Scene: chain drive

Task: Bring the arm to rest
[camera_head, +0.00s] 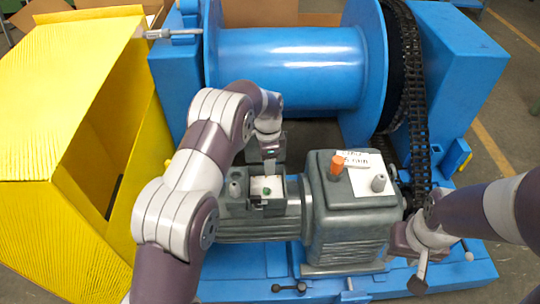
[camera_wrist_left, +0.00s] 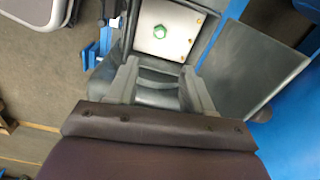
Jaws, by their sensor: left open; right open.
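My left arm reaches up from the bottom of the head view and bends down over the grey motor (camera_head: 258,228). My left gripper (camera_head: 269,163) hangs just above the motor's open terminal box (camera_head: 267,187), with its fingers apart. In the left wrist view my left gripper (camera_wrist_left: 160,82) is open and empty. Beyond its fingertips is the box's pale plate (camera_wrist_left: 165,35) with a green nut (camera_wrist_left: 160,31). My right arm comes in from the right. My right gripper (camera_head: 412,252) is low beside the gearbox (camera_head: 350,215), partly hidden by its own wrist, and nothing shows in it.
A blue winch drum (camera_head: 290,65) stands behind the motor, with a black chain (camera_head: 415,100) to its right. A yellow guard (camera_head: 75,110) stands close on the left. The blue base (camera_head: 230,290) runs along the front.

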